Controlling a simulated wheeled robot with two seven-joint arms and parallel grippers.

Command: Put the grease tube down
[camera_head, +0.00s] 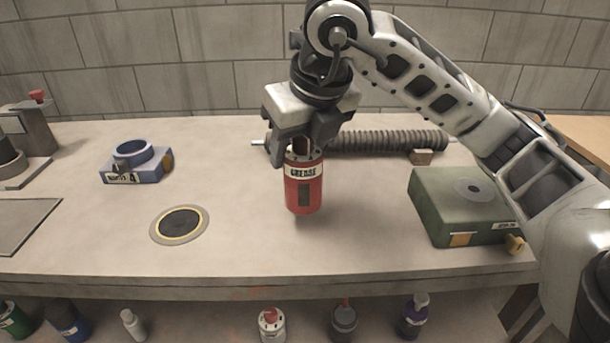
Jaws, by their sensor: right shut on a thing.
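The grease tube (304,188) is a red cylinder with a pale label reading GREASE. It hangs upright in my right gripper (297,150), whose fingers close around its top end. The tube is over the middle of the bench; its bottom appears close to the surface, but I cannot tell whether it touches. A round dark pad with a yellow ring (179,224) lies flat on the bench to the left of the tube, with nothing on it. My left gripper is not in view.
A blue ring-shaped holder (136,162) stands at the left. A ribbed dark hose (385,141) lies behind the gripper. A green box (463,205) stands at the right. Several bottles, one white with a red cap (271,326), stand below the front edge. The bench's front middle is clear.

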